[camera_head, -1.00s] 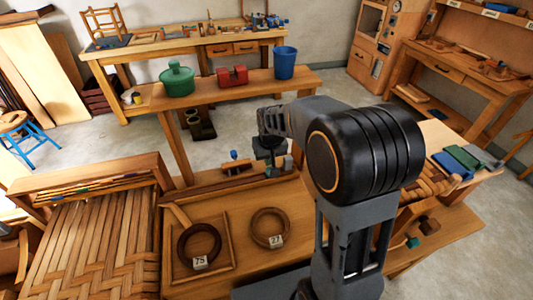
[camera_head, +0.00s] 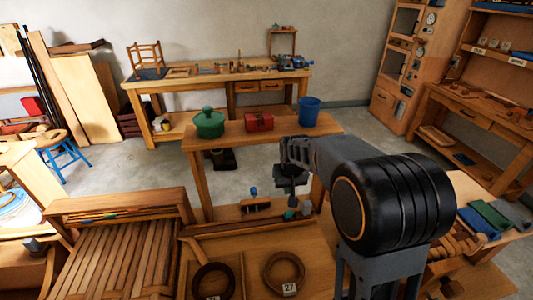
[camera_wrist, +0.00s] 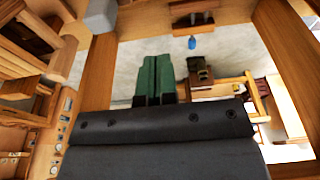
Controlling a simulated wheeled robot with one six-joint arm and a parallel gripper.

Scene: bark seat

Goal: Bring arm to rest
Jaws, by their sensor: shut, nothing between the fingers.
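My arm reaches up from the lower right of the head view, with its black rounded joint in front. My gripper (camera_head: 291,194) hangs at the arm's far end, over the back part of the near bench (camera_head: 318,240). In the wrist view its two fingers (camera_wrist: 158,64) lie side by side, closed together and empty. The dark wrist housing fills the lower part of that view. My arm hides part of the near bench and what lies behind it.
A dark ring (camera_head: 213,281) and a lighter ring (camera_head: 283,270) lie on the near bench. A green pot (camera_head: 209,123), a red box (camera_head: 259,121) and a blue bucket (camera_head: 309,111) stand on the bench behind. Bare floor shows left of centre.

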